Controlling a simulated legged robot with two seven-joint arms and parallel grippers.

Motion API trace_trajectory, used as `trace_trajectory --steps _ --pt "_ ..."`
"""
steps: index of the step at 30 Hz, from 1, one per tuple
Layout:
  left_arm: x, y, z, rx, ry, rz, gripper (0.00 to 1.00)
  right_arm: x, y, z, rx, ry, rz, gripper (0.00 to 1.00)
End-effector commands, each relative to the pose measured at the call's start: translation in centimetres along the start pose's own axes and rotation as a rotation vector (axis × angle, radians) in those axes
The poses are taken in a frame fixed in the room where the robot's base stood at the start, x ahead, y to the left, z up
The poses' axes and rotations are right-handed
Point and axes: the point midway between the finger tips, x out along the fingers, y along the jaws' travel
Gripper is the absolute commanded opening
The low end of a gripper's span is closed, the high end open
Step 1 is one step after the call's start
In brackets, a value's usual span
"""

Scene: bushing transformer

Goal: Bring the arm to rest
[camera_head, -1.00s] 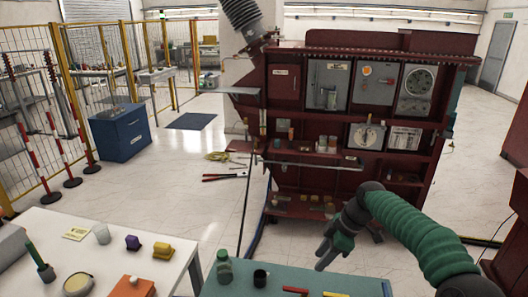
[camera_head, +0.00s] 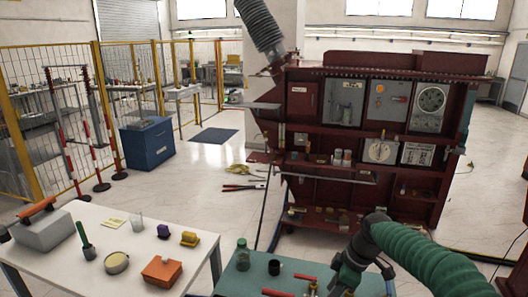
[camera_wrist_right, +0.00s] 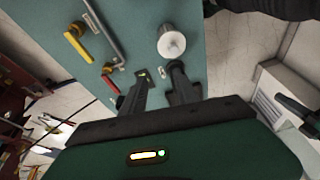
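My right arm comes in from the lower right in the head view, with a green ribbed sleeve. My right gripper (camera_wrist_right: 156,82) shows in the right wrist view with its two dark fingers apart and nothing between them. It is over the teal table (camera_wrist_right: 225,50), which also shows in the head view (camera_head: 235,283). A small white-topped round part (camera_wrist_right: 171,43) is just beyond the fingers, apart from them. In the head view the gripper is low at the bottom edge and its fingertips are not clear. My left gripper is not in view.
Red-handled tools (camera_head: 280,293), a green bottle (camera_head: 242,254) and a black cup (camera_head: 274,267) are on the teal table. A white table (camera_head: 195,262) with several small items stands at left. The dark red transformer cabinet (camera_head: 300,180) stands behind.

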Motion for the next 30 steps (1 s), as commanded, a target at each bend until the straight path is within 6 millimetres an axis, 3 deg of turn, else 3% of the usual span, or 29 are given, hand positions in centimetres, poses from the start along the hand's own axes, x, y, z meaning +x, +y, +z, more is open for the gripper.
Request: trace_trajectory --steps 5,11,21,24,30 --pt "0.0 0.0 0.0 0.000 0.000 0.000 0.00 1.5 -3.1 0.0 0.116 -0.069 0.028 0.36" --pt "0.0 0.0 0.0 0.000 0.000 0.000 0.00 3.0 -7.9 1.9 0.336 -0.138 0.104 0.36" --pt "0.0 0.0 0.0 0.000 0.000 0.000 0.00 4.4 -20.7 10.8 1.018 -0.083 0.322 0.36" --pt "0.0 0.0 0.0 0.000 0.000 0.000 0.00 4.6 -22.4 12.0 1.118 -0.054 0.340 0.36" --pt "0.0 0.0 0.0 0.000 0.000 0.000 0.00 4.8 -22.8 12.3 1.146 -0.047 0.343 0.36"
